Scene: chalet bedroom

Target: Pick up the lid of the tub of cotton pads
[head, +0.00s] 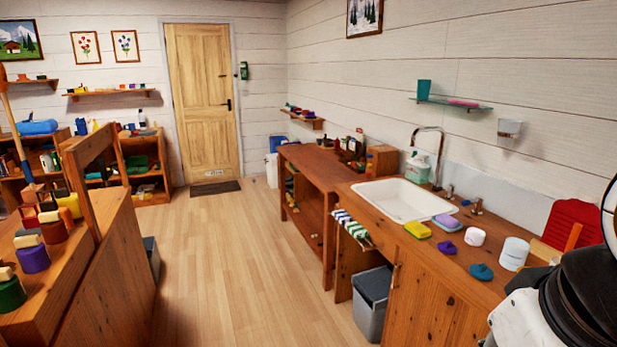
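A white cylindrical tub (513,257) stands upright on the wooden washstand top at the right, and looks like the tub of cotton pads. Its pale top (516,243) seems to be the lid, but I cannot make out a seam. A smaller whitish-pink round pot (475,237) stands to its left, apart from it. Black and white parts of my own arm show at the lower right edge, in front of the counter's right end. My gripper's fingers do not show.
Near the tub lie a teal lump (481,271), a purple lump (447,248) and a yellow sponge (417,230). The white basin (400,200) is behind them, and a red object (573,228) stands to the right. A grey bin (372,302) stands below. The floor (235,255) left of the washstand is clear.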

